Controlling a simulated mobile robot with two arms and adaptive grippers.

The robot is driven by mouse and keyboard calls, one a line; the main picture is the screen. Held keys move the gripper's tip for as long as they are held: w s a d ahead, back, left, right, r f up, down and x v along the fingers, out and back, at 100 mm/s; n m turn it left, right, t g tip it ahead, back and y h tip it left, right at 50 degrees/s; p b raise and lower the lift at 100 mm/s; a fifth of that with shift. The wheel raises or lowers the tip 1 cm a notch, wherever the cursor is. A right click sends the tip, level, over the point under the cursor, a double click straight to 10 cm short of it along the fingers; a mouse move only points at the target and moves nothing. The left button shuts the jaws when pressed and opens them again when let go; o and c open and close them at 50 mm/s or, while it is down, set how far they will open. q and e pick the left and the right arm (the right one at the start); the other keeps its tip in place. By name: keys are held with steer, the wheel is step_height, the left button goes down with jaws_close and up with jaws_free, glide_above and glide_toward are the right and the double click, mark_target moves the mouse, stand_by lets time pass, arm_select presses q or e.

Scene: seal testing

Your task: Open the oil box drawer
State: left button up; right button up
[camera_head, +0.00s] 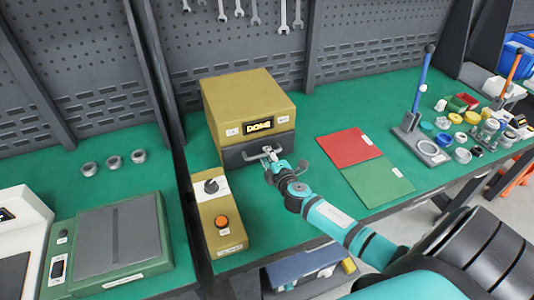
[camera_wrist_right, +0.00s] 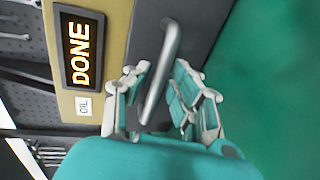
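The oil box (camera_head: 248,102) is a yellow box at the back of the bench, with a lit "DONE" display (camera_head: 259,126) that also shows in the right wrist view (camera_wrist_right: 82,48). Its dark drawer (camera_head: 235,156) sits below the yellow part and looks closed. My right gripper (camera_head: 270,158) is at the drawer's front. In the right wrist view, the grey bar handle (camera_wrist_right: 166,62) runs between the two fingers of the right gripper (camera_wrist_right: 158,92), with a gap on the right finger's side. The fingers are open around it. My left gripper is not in view.
A yellow control box (camera_head: 222,236) with a knob and orange button stands in front of the oil box, left of my right arm. A red and green mat (camera_head: 372,178) lies to the right. A stand (camera_head: 418,140) and several small parts are farther right.

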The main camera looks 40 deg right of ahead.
steer(key=shift+w+d+f, duration=0.15)
steer(key=shift+w, duration=0.5)
jaws_close()
